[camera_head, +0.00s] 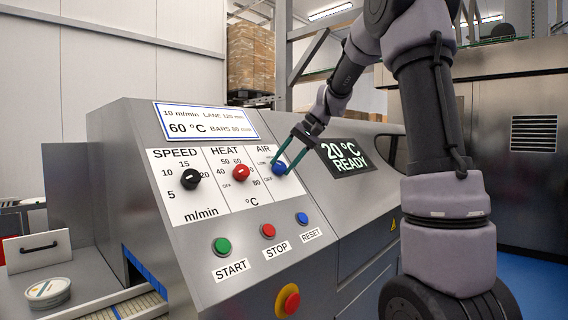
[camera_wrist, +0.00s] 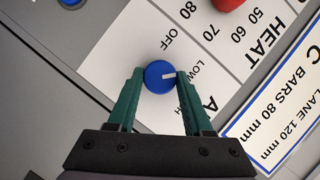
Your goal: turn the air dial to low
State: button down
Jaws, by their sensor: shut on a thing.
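The air dial is a round blue knob (camera_head: 279,169) on the white AIR panel, right of the black SPEED and red HEAT knobs. My gripper (camera_head: 284,164) is at it, with green fingers. In the wrist view, the fingers of my gripper (camera_wrist: 160,82) stand on either side of the blue dial (camera_wrist: 155,80) and are shut on it. The dial's white pointer mark (camera_wrist: 169,75) points right in that view, about toward the LOW label (camera_wrist: 198,69). OFF (camera_wrist: 173,37) is printed above.
The black SPEED knob (camera_head: 190,179) and red HEAT knob (camera_head: 241,173) sit close by on the left. Green START (camera_head: 221,246), red STOP (camera_head: 268,230) and blue RESET (camera_head: 302,218) buttons are below. A display (camera_head: 348,156) reads 20 °C READY.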

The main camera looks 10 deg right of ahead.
jog(key=shift+c, duration=1.5)
grip_release()
jog(key=shift+r, duration=0.1)
jog(key=v, duration=1)
jog(key=shift+d+r, duration=0.25)
jog(key=shift+d, duration=0.05)
jog(key=s+f+m+t+h, duration=0.1)
jog(key=s+f, duration=0.4)
jog(key=s, duration=0.7)
jog(key=s+a+f+t+h, duration=0.1)
jog(key=s+f+t+h, duration=0.2)
jog(key=s, duration=0.9)
notch_tip(320, 180, down, 2)
jog(key=shift+s+f+m+h, duration=0.1)
jog(key=shift+s+m+h, duration=0.3)
jog(key=shift+h, duration=0.1)
